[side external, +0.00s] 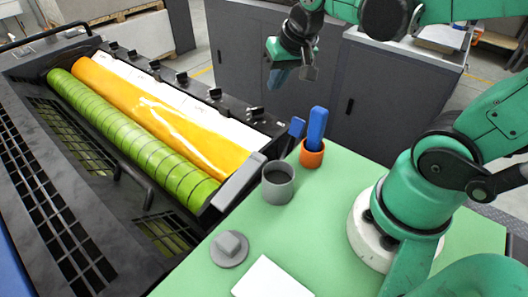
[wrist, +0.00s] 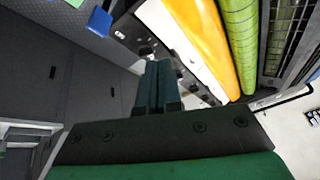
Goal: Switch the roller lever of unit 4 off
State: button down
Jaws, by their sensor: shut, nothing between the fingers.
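The ink unit (side external: 25,165) is a dark machine with a green ribbed roller (side external: 130,135) and a yellow-orange roller (side external: 160,112). A small blue tab (side external: 297,127) rises at its near right end and may be the roller lever; its off or on position cannot be told. A blue piece also shows in the wrist view (wrist: 100,22). No unit number is legible. My gripper (side external: 290,76) hangs high beyond the unit's right end, before grey cabinets, apart from the blue tab. In the wrist view its fingers (wrist: 158,75) are together and empty.
A blue object (side external: 317,127) stands in an orange holder (side external: 312,155) on the green table (side external: 330,215). A grey cup (side external: 278,185), a grey knobbed disc (side external: 229,248) and a white block (side external: 270,280) are near. Several black knobs (side external: 182,77) line the unit's edge.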

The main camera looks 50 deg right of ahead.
jog(key=d+f+m+g, duration=0.2)
jog(key=d+f+m, duration=0.1)
jog(key=d+m, duration=0.3)
jog(key=d+f+m+g+y, duration=0.1)
jog(key=d+f+m+g, duration=0.1)
jog(key=d+m, duration=0.4)
jog(key=d+f, duration=0.1)
jog(key=d, duration=0.2)
jog(key=shift+d+f+m+g, duration=0.25)
jog(key=shift+f+m+g, duration=0.05)
jog(key=shift+g, duration=0.1)
send_near(291, 145)
jog(key=shift+d+f, duration=1.9)
jog(key=shift+d, duration=0.3)
jog(key=shift+w, duration=0.2)
